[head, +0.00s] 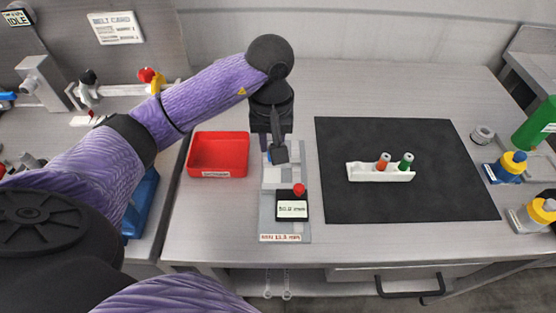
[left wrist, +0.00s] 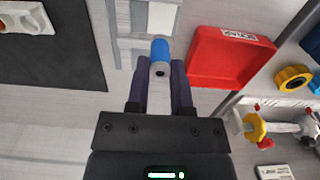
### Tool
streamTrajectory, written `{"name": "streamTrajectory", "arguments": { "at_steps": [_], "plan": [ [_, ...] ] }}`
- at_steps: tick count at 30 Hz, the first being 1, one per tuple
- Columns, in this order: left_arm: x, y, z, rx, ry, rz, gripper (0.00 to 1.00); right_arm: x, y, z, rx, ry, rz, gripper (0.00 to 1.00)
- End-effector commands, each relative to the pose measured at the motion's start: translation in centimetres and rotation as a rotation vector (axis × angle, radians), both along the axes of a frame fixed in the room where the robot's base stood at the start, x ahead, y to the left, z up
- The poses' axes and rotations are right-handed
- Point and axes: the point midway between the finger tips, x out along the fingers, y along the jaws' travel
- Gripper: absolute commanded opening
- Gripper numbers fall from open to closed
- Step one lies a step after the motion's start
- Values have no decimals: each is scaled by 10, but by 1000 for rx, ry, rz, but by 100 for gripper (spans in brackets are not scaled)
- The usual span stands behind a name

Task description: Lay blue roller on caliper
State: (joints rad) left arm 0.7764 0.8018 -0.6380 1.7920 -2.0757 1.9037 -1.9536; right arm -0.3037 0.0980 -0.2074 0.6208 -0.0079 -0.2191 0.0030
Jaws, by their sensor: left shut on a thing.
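My left gripper (head: 273,150) is shut on the blue roller and hangs over the far part of the caliper. In the left wrist view the blue roller (left wrist: 160,51) sticks out past the fingertips (left wrist: 160,80), its blue end toward the caliper (left wrist: 123,26). In the head view the roller is mostly hidden by the gripper. The grey caliper (head: 268,228) has a dark display box (head: 292,206) with a red knob (head: 299,189) on it. I cannot tell whether the roller touches the caliper. My right gripper is out of view.
A red tray (head: 219,135) stands just left of the caliper. On the right, a black mat (head: 420,205) bears a white rack (head: 370,174) with an orange roller (head: 383,160) and a green roller (head: 405,160). Several bottles stand at the far right.

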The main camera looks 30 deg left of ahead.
Motion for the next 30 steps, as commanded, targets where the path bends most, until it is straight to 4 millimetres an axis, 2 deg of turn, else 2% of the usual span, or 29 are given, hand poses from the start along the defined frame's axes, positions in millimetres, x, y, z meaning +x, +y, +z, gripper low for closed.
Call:
{"name": "streamTrajectory", "arguments": {
  "at_steps": [8,18,19,24,30],
  "plan": [
    [-1,-1,-48,-1,3,-1,0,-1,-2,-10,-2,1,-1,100],
    [0,0,-53,0,-2,-2,0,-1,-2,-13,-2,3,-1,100],
    [0,0,-53,0,-1,-2,30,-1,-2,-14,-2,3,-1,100],
    [0,0,-52,0,-1,-2,63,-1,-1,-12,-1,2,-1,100],
    [0,0,-52,0,-1,-2,63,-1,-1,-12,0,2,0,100]
  ]
}}
